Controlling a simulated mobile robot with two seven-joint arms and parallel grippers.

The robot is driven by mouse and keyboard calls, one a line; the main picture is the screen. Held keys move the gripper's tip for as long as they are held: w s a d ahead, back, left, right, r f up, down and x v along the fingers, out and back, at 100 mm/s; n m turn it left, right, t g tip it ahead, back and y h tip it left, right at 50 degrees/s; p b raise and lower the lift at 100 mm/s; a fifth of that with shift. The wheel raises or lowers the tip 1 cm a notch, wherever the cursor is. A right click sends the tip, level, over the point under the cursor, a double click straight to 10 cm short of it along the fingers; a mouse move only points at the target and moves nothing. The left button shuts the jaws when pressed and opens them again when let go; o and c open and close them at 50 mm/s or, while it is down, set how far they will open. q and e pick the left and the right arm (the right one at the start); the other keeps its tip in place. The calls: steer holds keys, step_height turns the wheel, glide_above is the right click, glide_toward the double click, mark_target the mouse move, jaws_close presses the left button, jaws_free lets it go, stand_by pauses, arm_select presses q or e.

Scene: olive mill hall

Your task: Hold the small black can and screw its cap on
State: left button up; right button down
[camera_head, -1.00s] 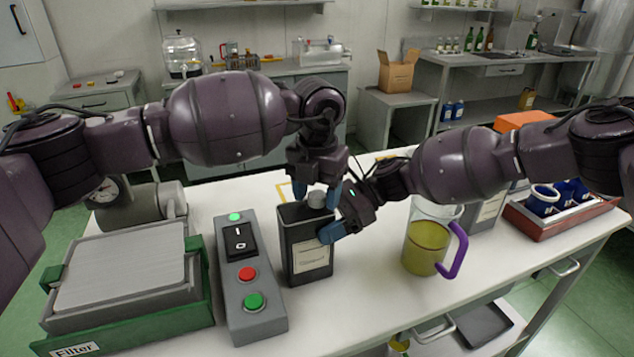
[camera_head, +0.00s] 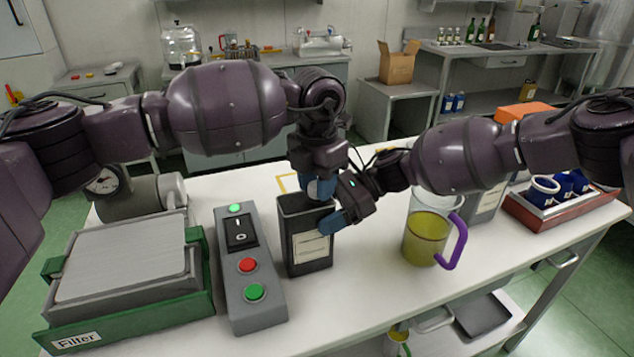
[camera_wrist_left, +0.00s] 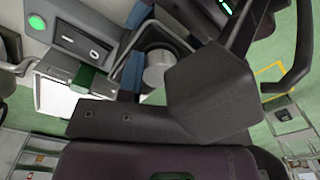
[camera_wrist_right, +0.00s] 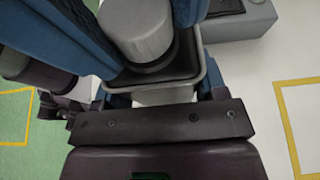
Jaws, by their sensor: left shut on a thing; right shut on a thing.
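The small black can (camera_head: 291,237), with a pale label, stands upright on the white table. My right gripper (camera_head: 333,224) is shut on the can's upper body from the right. My left gripper (camera_head: 319,188) points down above the can, shut on the round grey cap. The cap shows in the left wrist view (camera_wrist_left: 158,68) and in the right wrist view (camera_wrist_right: 137,32), over the can's top. I cannot tell how tightly the cap sits on the neck.
A grey switch box (camera_head: 258,310) stands close left of the can, with the green-framed filter (camera_head: 135,322) beyond it. A jug of yellow-green liquid (camera_head: 425,240) stands to the right. A red tray (camera_head: 565,213) with blue cups lies farther right.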

arm_select(q)
steer(key=shift+m, duration=0.8)
steer(key=o, duration=1.1)
step_height(320, 180, up, 12)
arm_select(e)
steer(key=shift+c, duration=0.5)
jaws_free()
